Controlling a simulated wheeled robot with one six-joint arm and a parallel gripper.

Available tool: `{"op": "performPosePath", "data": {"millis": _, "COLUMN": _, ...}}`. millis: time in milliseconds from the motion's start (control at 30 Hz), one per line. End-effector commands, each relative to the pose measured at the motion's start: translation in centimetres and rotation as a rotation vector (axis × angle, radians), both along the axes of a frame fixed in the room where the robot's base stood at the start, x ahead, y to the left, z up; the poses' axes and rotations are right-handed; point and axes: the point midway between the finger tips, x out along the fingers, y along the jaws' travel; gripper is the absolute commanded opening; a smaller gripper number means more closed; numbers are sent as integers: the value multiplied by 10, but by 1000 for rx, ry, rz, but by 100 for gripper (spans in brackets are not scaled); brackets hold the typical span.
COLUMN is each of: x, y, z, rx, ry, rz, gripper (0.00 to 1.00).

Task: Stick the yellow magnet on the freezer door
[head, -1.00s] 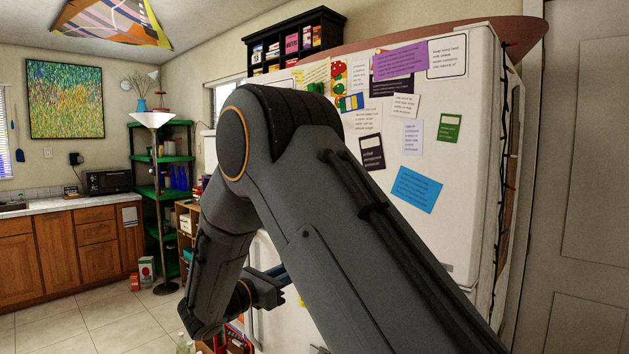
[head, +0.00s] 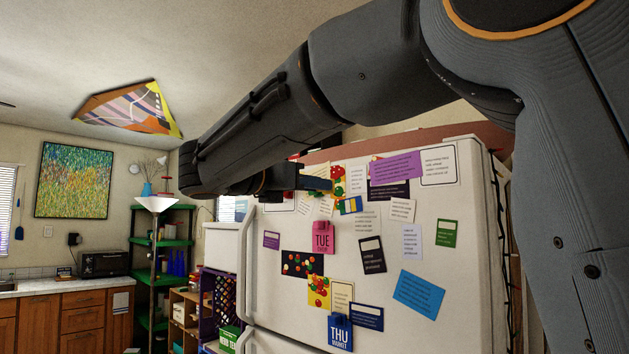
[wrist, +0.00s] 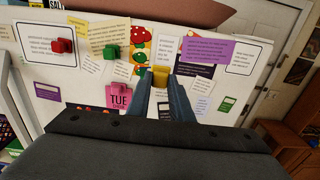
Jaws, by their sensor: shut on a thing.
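The white freezer door (head: 285,235) is the upper door of the fridge and is covered with papers and magnets; it also fills much of the wrist view (wrist: 45,110). My gripper (head: 325,184) is near the top of this door in the head view. In the wrist view my gripper (wrist: 161,82) is shut on the yellow magnet (wrist: 160,74), which shows between the fingertips in front of the papers. I cannot tell whether the magnet touches the door. In the head view it is too small to make out clearly.
A red magnet (wrist: 62,46) and a green magnet (wrist: 111,52) are on the door left of my gripper. The door handle (head: 247,265) runs down the left edge.

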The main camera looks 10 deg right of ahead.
Motion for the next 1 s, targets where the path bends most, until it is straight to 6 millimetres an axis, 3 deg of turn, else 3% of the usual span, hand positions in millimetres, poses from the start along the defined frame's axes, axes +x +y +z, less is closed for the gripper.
{"op": "performPosePath", "data": {"millis": 267, "x": 2, "y": -9, "z": 6, "rx": 0, "ry": 1, "rz": 1, "gripper": 6}}
{"op": "performPosePath", "data": {"millis": 1000, "x": 40, "y": -63, "z": 8, "rx": -1, "ry": 1, "rz": 0, "gripper": 6}}
